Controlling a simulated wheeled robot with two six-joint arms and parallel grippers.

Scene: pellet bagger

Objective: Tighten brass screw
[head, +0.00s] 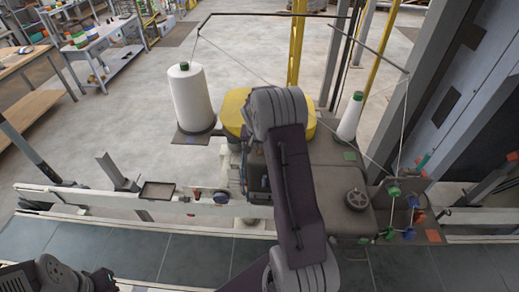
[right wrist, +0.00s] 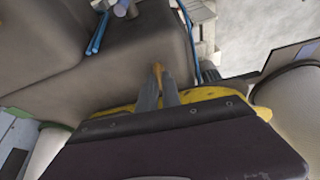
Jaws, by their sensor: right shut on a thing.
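The brass screw (right wrist: 158,71) shows in the right wrist view as a small orange-brown piece at the side of a grey-brown machine housing (right wrist: 130,60). My right gripper (right wrist: 160,88) is shut on it, with both grey fingertips close together at its near end. The screw's far end and how deep it sits cannot be made out. In the head view my right arm crosses the middle of the picture and hides the screw and fingertips. A dark part of my left arm shows at the lower left, but its gripper is out of view.
The machine carries a large white thread cone (head: 191,98), a smaller cone (head: 350,117), a black knob (head: 356,199) and green and blue parts at its right. Blue rods (right wrist: 98,32) stand near the screw. A conveyor (head: 120,246) runs along the front. A small tray (head: 157,190) sits left.

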